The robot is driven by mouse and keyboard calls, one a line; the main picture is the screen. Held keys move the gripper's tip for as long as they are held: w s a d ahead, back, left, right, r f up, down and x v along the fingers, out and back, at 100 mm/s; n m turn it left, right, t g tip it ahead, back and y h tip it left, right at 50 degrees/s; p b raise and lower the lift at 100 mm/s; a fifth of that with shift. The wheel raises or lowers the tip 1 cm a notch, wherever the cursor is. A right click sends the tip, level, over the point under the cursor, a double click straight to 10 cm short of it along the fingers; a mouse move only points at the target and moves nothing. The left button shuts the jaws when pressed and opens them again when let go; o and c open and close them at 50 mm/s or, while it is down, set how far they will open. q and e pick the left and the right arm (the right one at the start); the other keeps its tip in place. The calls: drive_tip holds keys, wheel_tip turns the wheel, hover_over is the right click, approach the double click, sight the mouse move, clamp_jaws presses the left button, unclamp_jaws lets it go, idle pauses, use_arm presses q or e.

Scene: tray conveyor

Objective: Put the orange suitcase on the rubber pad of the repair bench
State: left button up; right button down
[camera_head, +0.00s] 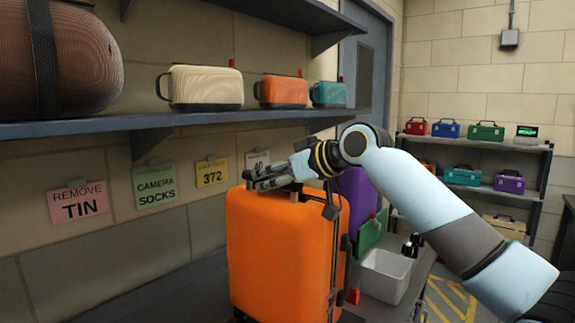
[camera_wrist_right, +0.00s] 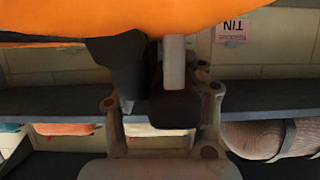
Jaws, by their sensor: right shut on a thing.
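The orange suitcase (camera_head: 278,250) stands upright in the middle of the head view; its lower edge is near the bottom of the picture. My right gripper (camera_head: 262,182) is at its top and shut on it, seemingly at the handle, which the fingers mostly hide. In the right wrist view the suitcase (camera_wrist_right: 130,18) fills the top, with the gripper fingers (camera_wrist_right: 150,80) close against it. A dark bench surface (camera_head: 165,295) shows at lower left. I cannot make out the rubber pad or whether the suitcase touches the surface below. My left gripper is not in view.
A wall shelf (camera_head: 130,127) above holds a brown ribbed case (camera_head: 88,60) and cream (camera_head: 205,88), orange (camera_head: 283,92) and teal (camera_head: 328,94) cases. A purple case (camera_head: 356,195) and a grey bin (camera_head: 386,275) stand right of the suitcase. A rack (camera_head: 475,142) stands behind.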

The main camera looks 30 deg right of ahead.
sight(271, 194)
drive_tip(key=shift+w+a+r, duration=0.1)
drive_tip(key=shift+w, duration=0.1)
drive_tip(key=shift+f+p, duration=0.5)
drive_tip(key=shift+f, duration=1.55)
drive_tip(key=c, duration=1.1)
unclamp_jaws()
drive_tip(key=shift+f, duration=0.25)
drive_tip(key=o, duration=0.4)
drive_tip(key=shift+s, duration=0.1)
drive_tip(key=shift+c, duration=0.2)
drive_tip(key=b+v, duration=0.1)
drive_tip(key=v, duration=0.9)
drive_tip(key=shift+s+f, duration=0.1)
drive_tip(key=shift+v, duration=1.05)
